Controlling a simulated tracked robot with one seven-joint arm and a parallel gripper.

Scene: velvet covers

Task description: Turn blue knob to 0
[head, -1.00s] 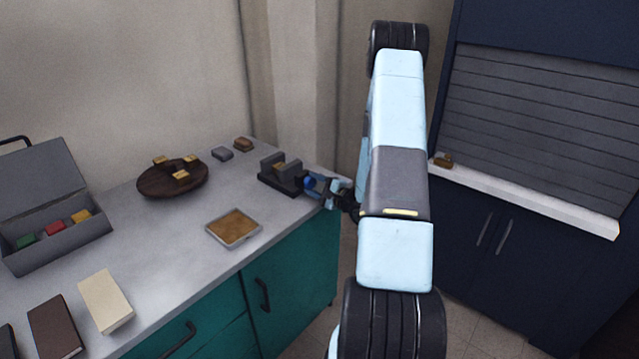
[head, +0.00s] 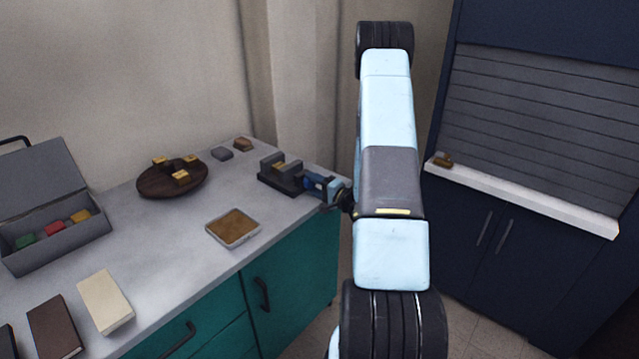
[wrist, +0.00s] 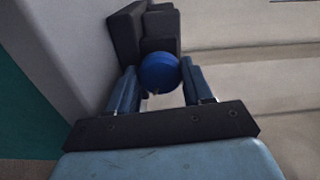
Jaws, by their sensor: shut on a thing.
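The blue knob (wrist: 160,73) is round and sits on the end of a dark grey device (head: 281,172) near the right end of the grey counter. The device also shows in the wrist view (wrist: 128,32). My gripper (wrist: 158,88) is shut on the knob, one finger on each side of it. In the head view my gripper (head: 318,184) reaches the device from the right and hides most of the knob. A small pale mark shows at the knob's lower edge in the wrist view, but no number can be read.
A shallow tray with a brown inside (head: 233,228) lies in front of the device. A round wooden board (head: 172,180) with small yellowish blocks stands to the left. A small grey block (head: 222,153) and a brown one (head: 243,144) lie behind. A dark cabinet (head: 500,235) stands at right.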

